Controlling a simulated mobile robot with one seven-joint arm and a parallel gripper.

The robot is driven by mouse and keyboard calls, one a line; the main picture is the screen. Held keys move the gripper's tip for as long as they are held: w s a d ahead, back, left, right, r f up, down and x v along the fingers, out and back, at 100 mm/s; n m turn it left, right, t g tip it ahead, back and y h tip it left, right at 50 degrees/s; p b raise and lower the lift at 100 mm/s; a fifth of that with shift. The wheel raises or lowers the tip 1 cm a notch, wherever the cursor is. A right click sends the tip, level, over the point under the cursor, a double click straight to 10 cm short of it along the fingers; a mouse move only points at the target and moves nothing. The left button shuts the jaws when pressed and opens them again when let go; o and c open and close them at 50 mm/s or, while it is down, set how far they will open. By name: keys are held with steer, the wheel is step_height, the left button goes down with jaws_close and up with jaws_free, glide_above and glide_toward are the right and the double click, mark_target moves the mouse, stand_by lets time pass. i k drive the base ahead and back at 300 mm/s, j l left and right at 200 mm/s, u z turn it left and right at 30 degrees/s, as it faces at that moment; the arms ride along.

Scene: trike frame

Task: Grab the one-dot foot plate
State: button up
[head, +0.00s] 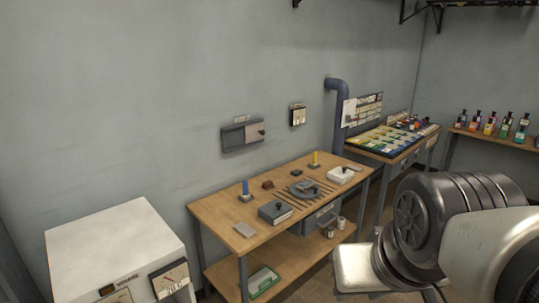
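I cannot pick out a one-dot foot plate for sure; no dot marks can be read at this size. A small flat grey plate (244,230) lies at the near left corner of the wooden workbench (226,219). A dark grey block with a knob (275,212) and a white block with a dark knob (341,174) also sit on the bench. Between them are thin rods and a dark grey round piece (303,188). My arm fills the lower right, but the gripper's fingers do not show.
A white cabinet with dials (120,255) stands at the lower left. Bottles (490,124) line a shelf at right.

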mark_target(304, 184)
steer(key=i+l+u, duration=0.15)
steer(key=i+l, duration=0.15)
steer(key=i+l+u, duration=0.15)
steer(key=i+l, duration=0.2)
steer(key=i+l+u, duration=0.2)
steer(key=i+l, duration=0.2)
steer(key=i+l+u, duration=0.15)
steer(key=i+l, duration=0.15)
steer(key=l, duration=0.15)
steer(key=i+l+u, duration=0.15)
steer(key=l, duration=0.35)
steer(key=i+l+u, duration=0.1)
steer(key=l, duration=0.25)
steer(key=i+l+u, duration=0.1)
steer(key=l, duration=0.3)
steer(key=i+l+u, duration=0.1)
steer(key=l, duration=0.25)
steer(key=i+l+u, duration=0.15)
steer(key=i, duration=0.2)
steer(key=i+l+u, duration=0.15)
steer(key=i, duration=0.25)
